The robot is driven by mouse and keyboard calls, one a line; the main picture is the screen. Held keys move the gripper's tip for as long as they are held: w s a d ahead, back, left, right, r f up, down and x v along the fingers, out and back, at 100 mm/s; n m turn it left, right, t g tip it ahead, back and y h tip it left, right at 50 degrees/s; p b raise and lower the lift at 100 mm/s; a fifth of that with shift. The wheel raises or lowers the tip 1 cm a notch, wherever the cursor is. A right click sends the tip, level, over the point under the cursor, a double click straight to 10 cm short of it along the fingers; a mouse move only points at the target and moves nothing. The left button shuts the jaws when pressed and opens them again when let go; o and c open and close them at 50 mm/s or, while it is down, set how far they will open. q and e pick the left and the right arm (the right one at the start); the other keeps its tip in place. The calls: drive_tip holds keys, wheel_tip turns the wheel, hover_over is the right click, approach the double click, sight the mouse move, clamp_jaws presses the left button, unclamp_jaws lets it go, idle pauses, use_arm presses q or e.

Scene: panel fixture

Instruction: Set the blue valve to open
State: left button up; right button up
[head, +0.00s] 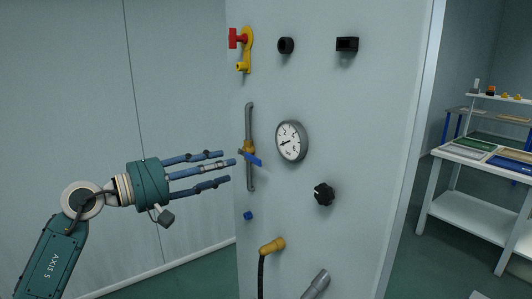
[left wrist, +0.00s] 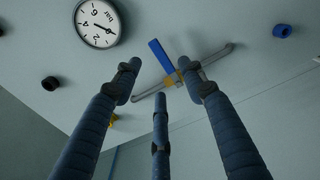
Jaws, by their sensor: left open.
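The blue valve (head: 253,159) is a flat blue lever on a brass-coloured body, set in a grey vertical pipe (head: 250,115) on the panel. The lever lies across the pipe, tilted slightly down to the right. It also shows in the left wrist view (left wrist: 160,55), crosswise to the pipe. My left gripper (head: 229,167) is open and empty. Its three blue fingers point at the panel, with the tips just left of the valve in the head view. In the left wrist view the lever shows between and beyond the fingertips (left wrist: 158,80). No contact shows. My right gripper is out of view.
A round gauge (head: 291,142) sits right of the valve, with a black knob (head: 324,194) below it. A blue button (head: 248,215) and a yellow hose fitting (head: 272,246) are below. A bench (head: 470,210) stands far right.

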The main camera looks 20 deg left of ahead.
sight(252, 158)
use_arm(q)
drive_tip(key=p+x, duration=0.4)
drive_tip(key=x, duration=0.5)
drive_tip(key=shift+d+r+p, duration=0.2)
drive_tip(key=shift+p, duration=0.1)
drive_tip(key=shift+w+d+f, duration=0.1)
drive_tip(key=shift+w+d, duration=0.05)
drive_tip(key=c, duration=0.8)
clamp_jaws()
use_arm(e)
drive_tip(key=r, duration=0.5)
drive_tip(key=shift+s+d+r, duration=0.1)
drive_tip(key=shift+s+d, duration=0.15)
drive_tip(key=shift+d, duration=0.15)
